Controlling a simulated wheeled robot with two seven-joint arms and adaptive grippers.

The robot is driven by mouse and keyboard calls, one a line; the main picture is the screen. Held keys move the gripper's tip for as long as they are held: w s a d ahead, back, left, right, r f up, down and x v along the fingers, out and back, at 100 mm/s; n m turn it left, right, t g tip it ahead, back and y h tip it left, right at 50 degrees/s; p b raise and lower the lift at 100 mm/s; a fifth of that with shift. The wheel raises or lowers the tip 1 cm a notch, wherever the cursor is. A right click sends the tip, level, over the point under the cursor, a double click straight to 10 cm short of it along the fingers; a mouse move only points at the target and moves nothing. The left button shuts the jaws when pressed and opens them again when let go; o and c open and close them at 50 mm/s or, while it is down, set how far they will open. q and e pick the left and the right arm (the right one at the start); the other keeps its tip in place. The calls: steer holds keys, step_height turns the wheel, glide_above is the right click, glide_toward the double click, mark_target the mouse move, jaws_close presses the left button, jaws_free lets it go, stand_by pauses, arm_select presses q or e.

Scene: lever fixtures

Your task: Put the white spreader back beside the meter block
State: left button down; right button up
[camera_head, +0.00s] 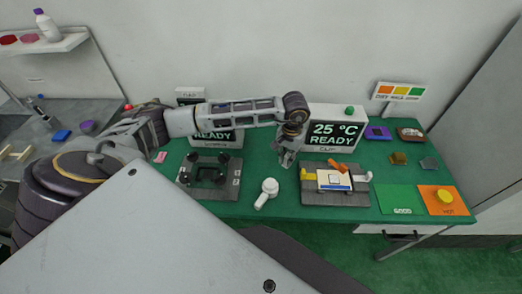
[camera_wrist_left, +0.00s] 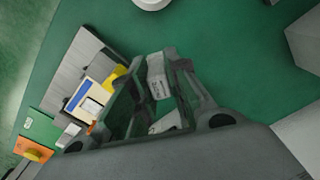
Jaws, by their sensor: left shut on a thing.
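My left gripper (camera_head: 288,155) is above the green table, in front of the 25 °C display box. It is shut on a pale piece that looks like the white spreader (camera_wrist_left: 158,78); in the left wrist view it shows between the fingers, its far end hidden. In the head view the fingers mostly hide it. The block fixture (camera_head: 335,198), which I take for the meter block, lies to the right and nearer, with yellow and orange levers and a white-and-blue piece on top. It also shows at the left of the left wrist view (camera_wrist_left: 82,70). My right gripper is not in view.
A white round-headed tool (camera_head: 268,191) lies between the block fixture and a dark-posted fixture (camera_head: 208,176). The 25 °C display box (camera_head: 336,130) stands at the back. Green and orange pads (camera_head: 400,199) lie right. Bare table lies around the white tool.

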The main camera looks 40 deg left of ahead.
arm_select(q)
steer(key=w+a+r+n, duration=0.1)
steer(key=w+a+n, duration=0.1)
steer(key=a, duration=0.4)
steer(key=w+a+r+n, duration=0.1)
steer(key=w+a+n, duration=0.1)
steer(key=a, duration=0.3)
steer(key=shift+a+n, duration=0.4)
steer(key=shift+n, duration=0.5)
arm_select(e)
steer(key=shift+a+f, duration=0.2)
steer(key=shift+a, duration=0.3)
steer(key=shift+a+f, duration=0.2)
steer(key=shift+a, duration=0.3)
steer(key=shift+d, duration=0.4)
arm_select(q)
steer(key=shift+f, duration=0.1)
step_height(320, 180, down, 5)
steer(key=shift+f+p, duration=0.15)
steer(key=shift+p, duration=0.3)
steer(key=shift+f, duration=0.35)
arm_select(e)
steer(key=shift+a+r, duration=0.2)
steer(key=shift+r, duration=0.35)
